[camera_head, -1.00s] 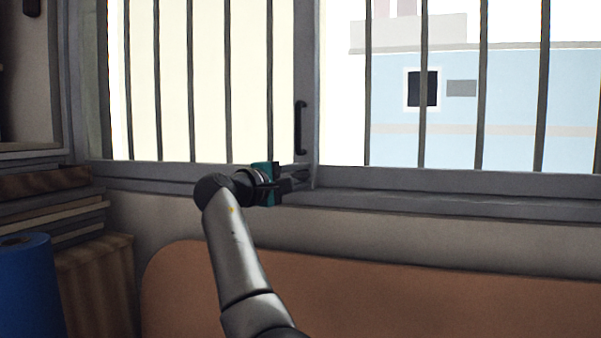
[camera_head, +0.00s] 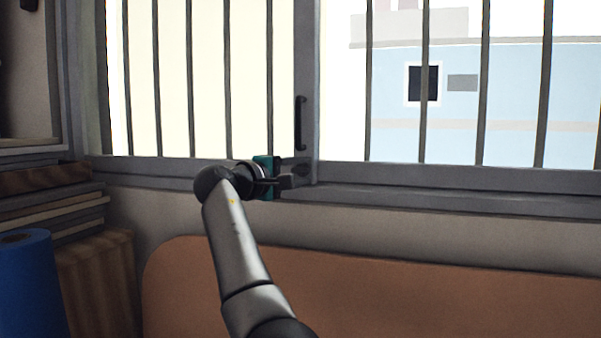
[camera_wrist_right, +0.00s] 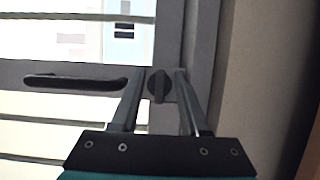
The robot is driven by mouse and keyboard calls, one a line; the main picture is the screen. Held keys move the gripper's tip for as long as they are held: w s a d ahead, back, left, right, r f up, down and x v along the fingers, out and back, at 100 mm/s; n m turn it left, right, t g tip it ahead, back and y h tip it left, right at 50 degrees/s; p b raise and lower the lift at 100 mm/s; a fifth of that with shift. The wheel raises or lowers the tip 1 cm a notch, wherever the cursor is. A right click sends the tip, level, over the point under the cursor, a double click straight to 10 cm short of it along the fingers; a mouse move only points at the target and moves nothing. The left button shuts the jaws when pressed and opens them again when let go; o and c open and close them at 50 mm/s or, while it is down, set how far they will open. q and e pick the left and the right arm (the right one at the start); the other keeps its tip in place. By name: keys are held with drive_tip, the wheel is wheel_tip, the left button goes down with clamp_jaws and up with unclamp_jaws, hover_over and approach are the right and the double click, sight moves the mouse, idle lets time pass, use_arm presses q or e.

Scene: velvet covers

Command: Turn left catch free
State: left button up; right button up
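The left catch (camera_wrist_right: 160,86) is a small dark knob with an upright grip on the grey window frame, seen in the right wrist view. My right gripper (camera_wrist_right: 160,74) has its two fingers on either side of the catch, with narrow gaps showing, so it looks open around it. In the head view my right gripper (camera_head: 297,177) is at the lower end of the upright window post, and its fingers mostly hide the catch there. My left gripper is not in view.
A dark pull handle (camera_head: 300,123) is on the post above the gripper; it also shows in the wrist view (camera_wrist_right: 76,83). Vertical bars cross the window. Below the sill (camera_head: 420,198) stands an orange-brown rounded panel (camera_head: 400,295). A blue roll (camera_head: 28,290) and stacked boards (camera_head: 50,212) are at the left.

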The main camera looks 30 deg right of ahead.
drive_tip(key=shift+a, duration=0.1)
drive_tip(key=b+v, duration=0.4)
drive_tip(key=v, duration=1.1)
